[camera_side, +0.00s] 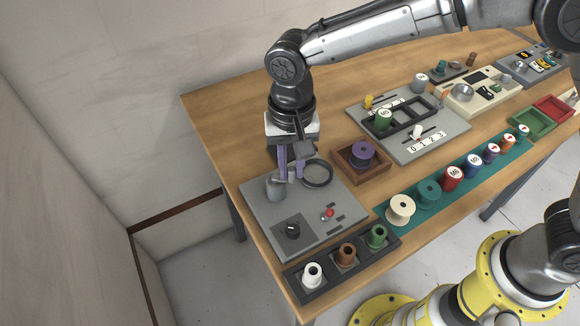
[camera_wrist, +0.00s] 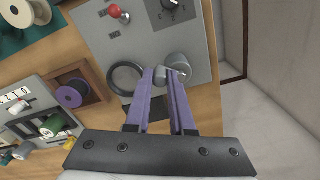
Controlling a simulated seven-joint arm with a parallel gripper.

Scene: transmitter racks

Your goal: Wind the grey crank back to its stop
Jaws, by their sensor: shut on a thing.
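My gripper (camera_side: 291,177) has purple fingers pointing down at the crank. In the wrist view its fingertips (camera_wrist: 163,77) are closed around the crank's small grey handle. The fingers partly hide the crank in the side view, so its exact angle is hard to tell. A dark ring (camera_side: 317,173) lies on the panel just right of the fingers in the side view.
The same panel carries a black dial (camera_side: 293,231) and a red-knobbed lever (camera_side: 328,213). A wooden tray with a purple spool (camera_side: 362,153) stands close to the right.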

